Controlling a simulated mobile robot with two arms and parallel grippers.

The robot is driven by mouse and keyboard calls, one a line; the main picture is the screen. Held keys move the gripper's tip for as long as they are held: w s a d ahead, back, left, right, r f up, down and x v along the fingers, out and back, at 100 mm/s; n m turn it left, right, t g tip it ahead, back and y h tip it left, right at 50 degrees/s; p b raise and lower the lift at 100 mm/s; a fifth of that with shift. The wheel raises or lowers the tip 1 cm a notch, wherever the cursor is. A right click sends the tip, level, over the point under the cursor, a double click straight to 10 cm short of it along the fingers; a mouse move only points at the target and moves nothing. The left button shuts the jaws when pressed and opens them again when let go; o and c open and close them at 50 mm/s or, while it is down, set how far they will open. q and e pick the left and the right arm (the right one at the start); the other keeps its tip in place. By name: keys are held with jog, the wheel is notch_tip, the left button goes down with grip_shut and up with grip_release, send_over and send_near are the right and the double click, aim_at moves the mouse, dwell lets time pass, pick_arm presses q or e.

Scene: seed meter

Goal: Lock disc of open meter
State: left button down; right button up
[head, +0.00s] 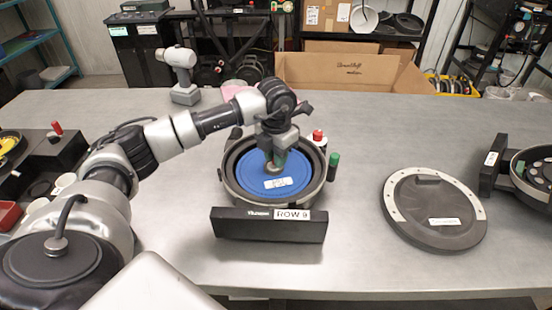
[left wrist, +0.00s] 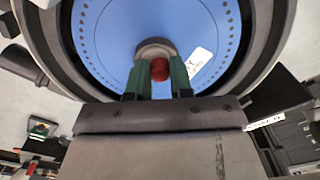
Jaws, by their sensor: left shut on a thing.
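The open meter (head: 229,175) is a round dark housing behind a black front block labelled ROW 9 (head: 292,215). A blue disc (head: 296,172) with a white label lies inside it; the left wrist view shows its ring of small holes (left wrist: 105,35). My left gripper (head: 276,162) points down at the disc's centre. In the left wrist view its green fingers (left wrist: 158,80) are shut on a red knob (left wrist: 160,69) in front of the grey hub (left wrist: 154,48). The fingers partly hide the hub. My right gripper is not in view.
A round grey cover (head: 405,205) lies flat on the table to the right. Another meter (head: 536,170) stands at the right edge. Red (head: 318,136) and green (head: 333,160) knobs rise beside the open meter.

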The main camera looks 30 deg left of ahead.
pick_arm(q)
jog(key=shift+r+m, duration=0.1)
jog(key=shift+m, duration=0.4)
jog(key=c, duration=1)
grip_release()
notch_tip(320, 180, up, 11)
jog(key=b, duration=0.1)
jog(key=shift+b, duration=0.3)
